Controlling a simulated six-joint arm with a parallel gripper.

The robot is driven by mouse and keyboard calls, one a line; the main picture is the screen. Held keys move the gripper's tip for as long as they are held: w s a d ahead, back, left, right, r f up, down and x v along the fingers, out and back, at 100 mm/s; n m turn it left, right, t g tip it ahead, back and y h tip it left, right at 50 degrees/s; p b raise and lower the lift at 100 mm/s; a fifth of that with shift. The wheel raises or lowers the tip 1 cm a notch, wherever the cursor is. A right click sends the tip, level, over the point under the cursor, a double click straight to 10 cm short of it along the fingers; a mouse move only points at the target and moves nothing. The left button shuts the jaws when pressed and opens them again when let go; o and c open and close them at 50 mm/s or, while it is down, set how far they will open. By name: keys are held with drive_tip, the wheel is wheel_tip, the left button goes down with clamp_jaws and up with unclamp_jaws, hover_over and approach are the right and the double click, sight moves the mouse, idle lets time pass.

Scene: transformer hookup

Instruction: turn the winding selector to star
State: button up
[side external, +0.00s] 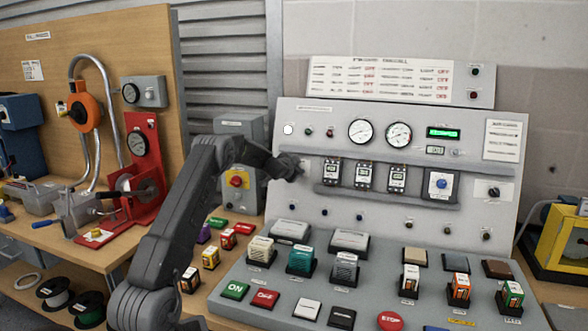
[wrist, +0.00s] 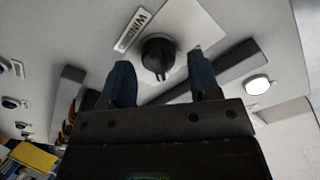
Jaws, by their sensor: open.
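The winding selector is a black round knob (wrist: 158,54) with a ridge pointer, set on a white plate (wrist: 180,35) with a partly readable label starting "WIND" (wrist: 133,30). In the wrist view it shows between the two dark blue fingers of my gripper (wrist: 161,65). The fingers are open, one on each side of the knob, with a visible gap on both sides. In the side view my gripper (side external: 297,168) is at the left end of the upright grey panel (side external: 300,113) and hides the knob. I cannot read the position marks.
A white lamp (wrist: 257,85) sits near the knob. A grey rail (side external: 325,192) carries several breakers right of my gripper, with a blue knob (side external: 441,184) farther right. Several buttons and plug blocks cover the lower desk. A grey box (side external: 237,182) stands left.

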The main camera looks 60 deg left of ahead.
drive_tip(key=shift+c, duration=0.2)
drive_tip(key=c, duration=0.8)
drive_tip(key=shift+n, duration=0.4)
drive_tip(key=shift+s+a+n+g+y, duration=0.15)
drive_tip(key=shift+n+g+y, duration=0.05)
drive_tip(key=shift+n, duration=3.65)
drive_tip(key=shift+s+a+n+g+y, duration=0.1)
drive_tip(key=shift+n+g+y, duration=0.1)
drive_tip(key=shift+n, duration=3.65)
